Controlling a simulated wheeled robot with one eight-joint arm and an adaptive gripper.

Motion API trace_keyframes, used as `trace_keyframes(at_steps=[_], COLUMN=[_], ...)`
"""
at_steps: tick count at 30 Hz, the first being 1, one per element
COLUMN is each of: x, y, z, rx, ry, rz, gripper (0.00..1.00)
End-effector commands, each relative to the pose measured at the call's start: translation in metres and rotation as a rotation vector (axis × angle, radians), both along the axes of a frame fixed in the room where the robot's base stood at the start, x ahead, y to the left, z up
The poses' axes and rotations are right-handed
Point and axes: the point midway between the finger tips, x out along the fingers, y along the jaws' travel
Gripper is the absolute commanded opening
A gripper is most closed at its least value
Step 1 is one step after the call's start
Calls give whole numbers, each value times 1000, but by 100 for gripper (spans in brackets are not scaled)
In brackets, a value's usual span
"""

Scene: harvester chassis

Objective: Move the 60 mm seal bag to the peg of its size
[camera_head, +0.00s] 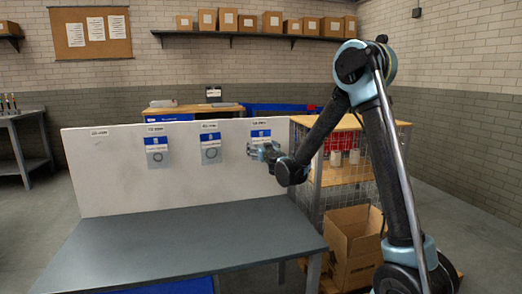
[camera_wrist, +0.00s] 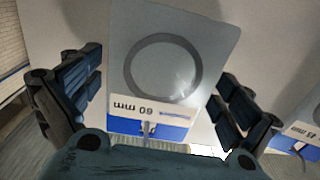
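The 60 mm seal bag (camera_wrist: 178,50) is a clear flat bag with a dark ring and a blue and white header, upside down in the wrist view. It hangs on the white board (camera_head: 110,180); in the head view it is the rightmost bag (camera_head: 260,139), partly hidden by my gripper (camera_head: 262,152). My gripper (camera_wrist: 160,98) is open, with one finger on each side of the bag and visible gaps to both. A small peg end shows at the header. The board's leftmost label (camera_head: 99,131) has no bag below it; its print is too small to read.
Two other bags hang on the board, a left one (camera_head: 157,152) and a middle one (camera_head: 211,149). Part of another bag (camera_wrist: 298,135) shows at the wrist view's right edge. The grey table (camera_head: 200,240) is bare. A wire cage (camera_head: 345,175) and cardboard box (camera_head: 353,245) stand right.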

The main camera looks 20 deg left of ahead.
Motion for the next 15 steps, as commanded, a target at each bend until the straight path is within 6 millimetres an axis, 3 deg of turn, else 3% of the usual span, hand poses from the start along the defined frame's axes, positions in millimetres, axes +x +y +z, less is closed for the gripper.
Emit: trace_keyframes(at_steps=[10,15], x=[-1,-14], y=[-1,-9], z=[0,0], rx=[0,0], ry=[0,0], rz=[0,0], gripper=[100,100])
